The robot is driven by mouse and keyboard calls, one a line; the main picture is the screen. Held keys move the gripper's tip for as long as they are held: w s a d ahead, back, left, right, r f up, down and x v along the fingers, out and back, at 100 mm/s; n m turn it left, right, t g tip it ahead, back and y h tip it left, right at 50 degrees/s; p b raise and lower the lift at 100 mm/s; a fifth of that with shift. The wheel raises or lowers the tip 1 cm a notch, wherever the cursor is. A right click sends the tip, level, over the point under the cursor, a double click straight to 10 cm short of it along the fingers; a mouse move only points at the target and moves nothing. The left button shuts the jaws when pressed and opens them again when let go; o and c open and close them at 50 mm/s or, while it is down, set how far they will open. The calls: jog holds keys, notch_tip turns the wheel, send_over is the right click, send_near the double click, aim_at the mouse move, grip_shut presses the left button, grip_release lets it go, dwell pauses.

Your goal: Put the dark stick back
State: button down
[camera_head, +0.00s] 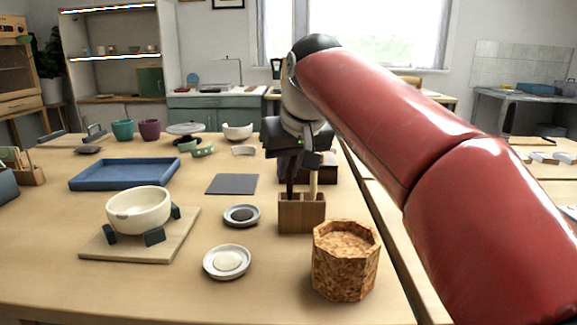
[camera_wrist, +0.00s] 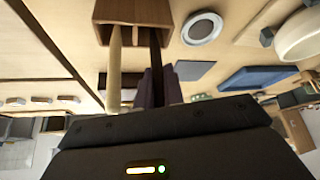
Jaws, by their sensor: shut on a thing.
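The dark stick (camera_head: 290,182) is upright below my gripper (camera_head: 296,155), which is shut on its upper part. It also shows in the wrist view (camera_wrist: 156,50), between the fingers (camera_wrist: 160,92). Its lower end meets the top of a small wooden holder (camera_head: 302,216); how deep it sits inside is hidden. A pale stick (camera_head: 313,184) stands in the same holder, just right of the dark one in the head view. In the wrist view the pale stick (camera_wrist: 114,70) is to the left of the dark one, and the holder (camera_wrist: 130,12) is at the top edge.
A cork-like octagonal pot (camera_head: 345,270) stands in front of the holder. Two small dishes (camera_head: 241,215) (camera_head: 227,262) are to the left. A cream bowl (camera_head: 139,210) rests on a board, with a blue tray (camera_head: 125,174) and dark mat (camera_head: 232,184) behind.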

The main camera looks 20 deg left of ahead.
jog(key=c, duration=1.5)
grip_release()
jog(key=shift+f, duration=0.1)
jog(key=shift+f+b, duration=0.15)
jog(key=shift+b, duration=0.15)
jog(key=p+v, duration=0.1)
jog(key=v, duration=0.7)
jog(key=shift+p, duration=0.35)
